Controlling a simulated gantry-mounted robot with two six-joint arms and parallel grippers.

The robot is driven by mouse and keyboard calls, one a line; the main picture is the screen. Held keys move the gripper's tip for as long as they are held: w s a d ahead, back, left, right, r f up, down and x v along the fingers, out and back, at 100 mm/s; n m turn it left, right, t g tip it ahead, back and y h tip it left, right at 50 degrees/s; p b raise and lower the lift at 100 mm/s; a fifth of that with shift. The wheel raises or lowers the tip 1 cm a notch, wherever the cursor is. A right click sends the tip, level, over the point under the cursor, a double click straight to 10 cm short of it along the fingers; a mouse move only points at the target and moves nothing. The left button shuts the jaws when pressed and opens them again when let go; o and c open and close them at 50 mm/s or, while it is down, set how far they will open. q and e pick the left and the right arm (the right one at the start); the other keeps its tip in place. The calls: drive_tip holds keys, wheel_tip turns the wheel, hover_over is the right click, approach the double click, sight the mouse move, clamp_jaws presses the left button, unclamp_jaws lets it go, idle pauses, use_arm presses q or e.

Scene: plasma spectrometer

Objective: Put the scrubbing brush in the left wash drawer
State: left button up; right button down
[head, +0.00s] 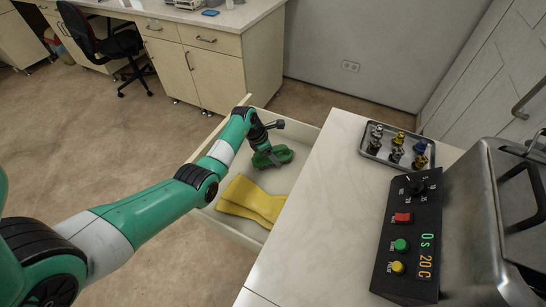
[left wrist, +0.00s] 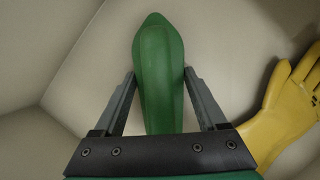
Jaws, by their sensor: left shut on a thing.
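The green scrubbing brush (head: 272,156) is over the far part of the open wash drawer (head: 236,236). In the left wrist view the brush (left wrist: 159,70) lies lengthwise between the two fingers of my left gripper (left wrist: 158,82), which is shut on it. The left arm reaches in over the drawer's left wall, and the gripper (head: 266,147) points down into the drawer. I cannot tell whether the brush touches the drawer floor. My right gripper is in neither view.
Yellow rubber gloves (head: 252,201) lie in the drawer, nearer than the brush. A white countertop (head: 310,220) borders the drawer on the right, with a metal tray (head: 371,153) of small parts and a black control panel (head: 408,235). A desk (head: 215,30) stands behind.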

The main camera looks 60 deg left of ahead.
use_arm(q)
drive_tip(key=shift+w+f, duration=0.1)
drive_tip(key=o, duration=1.4)
drive_tip(key=shift+r, duration=0.5)
drive_tip(key=p+v, duration=0.6)
drive_tip(key=v, duration=0.4)
drive_tip(key=shift+a+r+p, duration=0.1)
drive_tip(key=shift+r+p, duration=0.2)
drive_tip(key=shift+p, duration=0.1)
drive_tip(key=shift+s+r, duration=0.35)
drive_tip(key=shift+s, duration=0.05)
